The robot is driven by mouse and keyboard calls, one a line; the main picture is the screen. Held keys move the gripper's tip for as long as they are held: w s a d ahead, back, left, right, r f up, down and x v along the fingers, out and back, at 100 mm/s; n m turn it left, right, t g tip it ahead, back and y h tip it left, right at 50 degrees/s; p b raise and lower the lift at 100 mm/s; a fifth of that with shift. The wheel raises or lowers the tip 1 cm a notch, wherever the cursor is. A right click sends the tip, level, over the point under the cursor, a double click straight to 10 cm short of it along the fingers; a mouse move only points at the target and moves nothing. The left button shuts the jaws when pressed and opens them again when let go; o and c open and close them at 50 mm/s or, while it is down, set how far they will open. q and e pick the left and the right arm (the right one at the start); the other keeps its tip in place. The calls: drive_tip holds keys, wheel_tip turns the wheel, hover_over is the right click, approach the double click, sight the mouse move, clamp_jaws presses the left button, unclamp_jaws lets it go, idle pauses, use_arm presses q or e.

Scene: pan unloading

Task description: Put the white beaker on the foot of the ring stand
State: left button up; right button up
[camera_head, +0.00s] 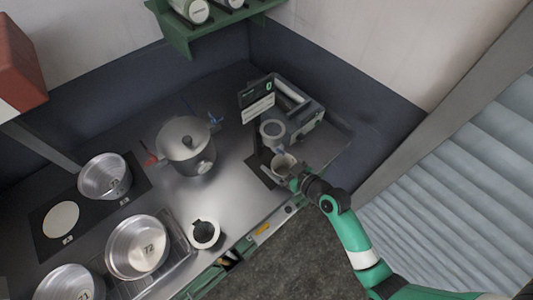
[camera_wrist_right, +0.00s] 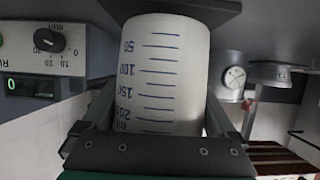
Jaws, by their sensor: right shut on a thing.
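The white beaker (camera_head: 284,163) is in my right gripper (camera_head: 298,180) near the front right of the bench. In the right wrist view the beaker (camera_wrist_right: 165,75) appears upside down, with blue marks, and the jaws (camera_wrist_right: 160,130) are shut on its sides. The ring stand has a dark foot (camera_head: 258,170) and a ring part (camera_head: 272,131) above it. The beaker is at the right of the foot in the head view. A dark plate, likely the foot (camera_wrist_right: 180,10), is by the beaker's base; I cannot tell whether they touch. My left gripper is not in view.
A grey device (camera_head: 298,110) is behind the stand. Clear bench (camera_head: 225,190) lies left of the foot.

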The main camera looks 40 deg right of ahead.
sight(260, 150)
drive_tip(key=shift+w, duration=1.35)
drive_tip(key=w, duration=0.3)
drive_tip(key=shift+w+d+b, duration=0.15)
drive_tip(key=shift+w+b, duration=0.1)
drive_tip(key=shift+b, duration=0.15)
drive_tip(key=shift+f, duration=0.7)
drive_tip(key=shift+s+f, duration=0.15)
drive_tip(key=shift+s, duration=0.15)
drive_tip(key=shift+w+b, duration=0.1)
drive_tip(key=shift+b, duration=0.2)
drive_tip(key=o, duration=1)
drive_tip(key=shift+f, duration=0.1)
